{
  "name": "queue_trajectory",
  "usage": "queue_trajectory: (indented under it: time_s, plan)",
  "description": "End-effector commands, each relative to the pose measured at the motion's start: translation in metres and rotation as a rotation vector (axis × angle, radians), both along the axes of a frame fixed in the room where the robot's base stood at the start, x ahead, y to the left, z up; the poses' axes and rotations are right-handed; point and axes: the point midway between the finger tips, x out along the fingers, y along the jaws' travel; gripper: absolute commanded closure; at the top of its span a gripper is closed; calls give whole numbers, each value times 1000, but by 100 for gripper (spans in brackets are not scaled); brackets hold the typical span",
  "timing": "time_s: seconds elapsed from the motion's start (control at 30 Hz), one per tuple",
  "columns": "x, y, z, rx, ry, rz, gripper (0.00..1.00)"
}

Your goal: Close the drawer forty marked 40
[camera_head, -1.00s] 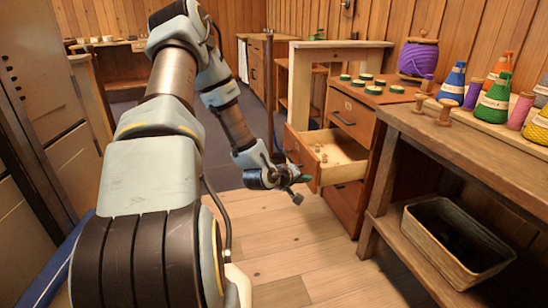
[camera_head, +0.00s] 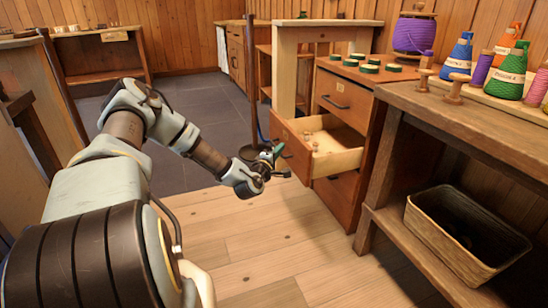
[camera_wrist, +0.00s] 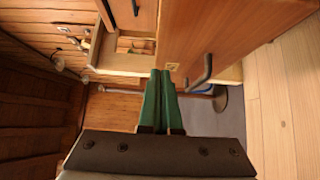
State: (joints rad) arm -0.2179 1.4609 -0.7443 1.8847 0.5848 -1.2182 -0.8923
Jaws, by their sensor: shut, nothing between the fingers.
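A wooden drawer (camera_head: 336,161) stands pulled out of the brown cabinet (camera_head: 339,82), below a closed drawer. Small spools lie inside it. Its front panel (camera_head: 288,141) faces left, toward my gripper. In the wrist view the drawer front (camera_wrist: 215,32) fills the upper middle, with a dark bar handle (camera_wrist: 201,73) and a small pale label (camera_wrist: 173,66) too small to read. My gripper (camera_head: 279,149) is shut and empty, in front of the panel. Its green fingertips (camera_wrist: 161,72) show close to the panel's edge near the label; I cannot tell whether they touch.
Green-topped discs (camera_head: 369,68) and a purple spool (camera_head: 413,34) stand on the cabinet. The workbench (camera_head: 470,109) at right carries several thread cones, with a basket (camera_head: 465,240) on its lower shelf. The wooden floor (camera_head: 270,245) in front is clear.

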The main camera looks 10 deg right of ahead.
Motion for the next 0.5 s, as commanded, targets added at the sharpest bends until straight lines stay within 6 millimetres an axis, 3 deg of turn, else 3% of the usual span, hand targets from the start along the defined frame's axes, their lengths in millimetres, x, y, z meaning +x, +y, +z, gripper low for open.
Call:
queue_trajectory:
  time_s: [0.1, 0.3, 0.5]
  plan:
    - [19, -15, -1, 2, -1, 1, 100]
    - [20, -43, -1, 1, 2, -1, 100]
    - [21, -52, -1, 2, 1, -1, 100]
